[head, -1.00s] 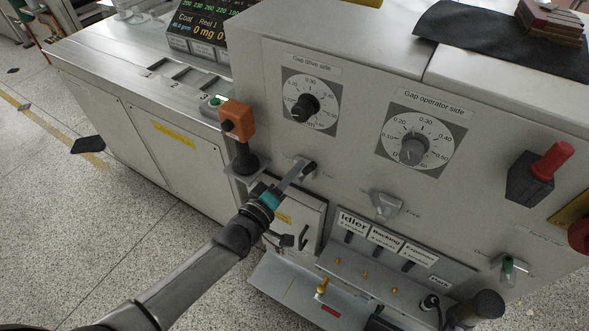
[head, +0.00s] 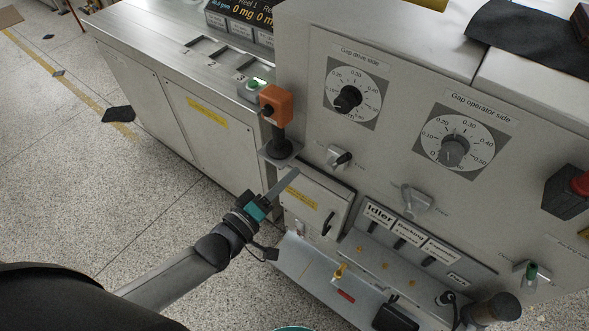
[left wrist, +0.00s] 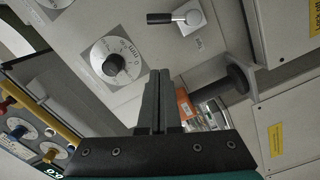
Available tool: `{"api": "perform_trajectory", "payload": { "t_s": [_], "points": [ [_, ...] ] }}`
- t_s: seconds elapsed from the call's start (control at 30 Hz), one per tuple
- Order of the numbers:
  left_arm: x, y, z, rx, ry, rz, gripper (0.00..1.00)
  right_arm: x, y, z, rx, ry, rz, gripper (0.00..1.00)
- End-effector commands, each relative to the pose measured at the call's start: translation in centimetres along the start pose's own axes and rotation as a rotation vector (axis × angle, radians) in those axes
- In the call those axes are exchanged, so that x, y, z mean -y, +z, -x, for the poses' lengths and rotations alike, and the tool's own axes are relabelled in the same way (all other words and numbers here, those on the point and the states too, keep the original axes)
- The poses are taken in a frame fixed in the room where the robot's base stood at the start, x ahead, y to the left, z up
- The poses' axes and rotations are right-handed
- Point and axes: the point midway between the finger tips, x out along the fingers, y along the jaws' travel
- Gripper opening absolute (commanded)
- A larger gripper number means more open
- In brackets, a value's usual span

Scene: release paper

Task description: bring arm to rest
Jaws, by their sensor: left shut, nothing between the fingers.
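My left gripper (head: 291,177) is shut and empty. In the head view it shows in front of the lower machine front, below and left of the black lever switch (head: 340,158), with a gap between them. In the left wrist view the two dark fingers (left wrist: 157,76) are pressed together, with nothing between them. There a black-handled switch (left wrist: 180,17) lies beyond the tips, apart from them. My left forearm comes in from the lower left. My right gripper does not show.
The machine front carries two gap dials, drive side (head: 352,92) and operator side (head: 459,137). An orange box (head: 276,103) on a black knob sticks out near my left gripper. Below are a small cabinet (head: 316,208) and a ledge with pegs (head: 388,268).

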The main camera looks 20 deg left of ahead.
Motion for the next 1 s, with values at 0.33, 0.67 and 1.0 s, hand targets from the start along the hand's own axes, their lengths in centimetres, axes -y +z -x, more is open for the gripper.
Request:
{"api": "perform_trajectory", "payload": {
  "t_s": [0.33, 0.67, 1.0],
  "points": [
    [0.0, 0.0, 0.0, 0.000, 0.000, 0.000, 0.00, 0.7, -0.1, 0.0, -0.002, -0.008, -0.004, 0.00],
    [2.8, 0.8, 0.4, 0.013, -0.067, -0.058, 0.00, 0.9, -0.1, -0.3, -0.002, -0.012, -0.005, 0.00],
    [23.0, 8.8, 9.5, 0.308, -0.585, -0.494, 0.00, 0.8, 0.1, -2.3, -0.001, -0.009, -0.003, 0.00]
  ]
}}
